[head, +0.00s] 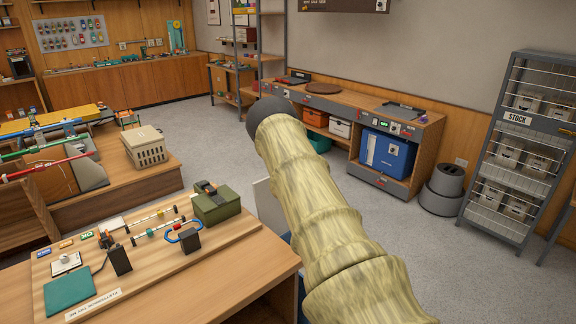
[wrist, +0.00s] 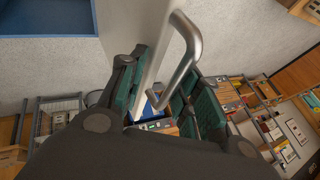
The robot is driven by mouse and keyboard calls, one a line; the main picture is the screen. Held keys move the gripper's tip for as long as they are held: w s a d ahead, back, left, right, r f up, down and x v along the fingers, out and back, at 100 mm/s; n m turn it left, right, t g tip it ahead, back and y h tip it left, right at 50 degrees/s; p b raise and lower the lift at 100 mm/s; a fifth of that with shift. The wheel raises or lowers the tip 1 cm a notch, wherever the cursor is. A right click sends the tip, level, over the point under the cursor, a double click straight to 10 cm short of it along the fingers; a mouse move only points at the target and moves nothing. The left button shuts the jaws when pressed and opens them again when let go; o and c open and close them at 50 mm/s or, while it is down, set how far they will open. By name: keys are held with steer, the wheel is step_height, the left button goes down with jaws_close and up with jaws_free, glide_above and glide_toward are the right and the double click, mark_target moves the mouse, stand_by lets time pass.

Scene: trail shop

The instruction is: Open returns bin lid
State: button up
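In the wrist view, my gripper (wrist: 160,78) has its two teal-padded fingers apart. A bent metal bar handle (wrist: 187,50) reaches down into the gap between them. The handle is beside a pale panel (wrist: 152,30), seen nearly edge-on, which looks like the bin's lid. I cannot tell whether the fingers touch either. A blue-rimmed shape (wrist: 50,36), possibly the bin, is at the top left. In the head view, a pale upright panel (head: 268,207) shows left of my arm, beyond the counter. My arm hides the gripper, handle and most of the bin there.
A wooden counter (head: 225,250) with a green box (head: 216,205) and small gear stands close on the left. Grey floor is open between.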

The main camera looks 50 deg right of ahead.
steer(key=shift+r, duration=0.2)
steer(key=shift+a+r, duration=0.2)
steer(key=shift+r, duration=0.2)
steer(key=v, duration=1.1)
steer(key=shift+s, duration=0.25)
steer(key=shift+d+f, duration=0.1)
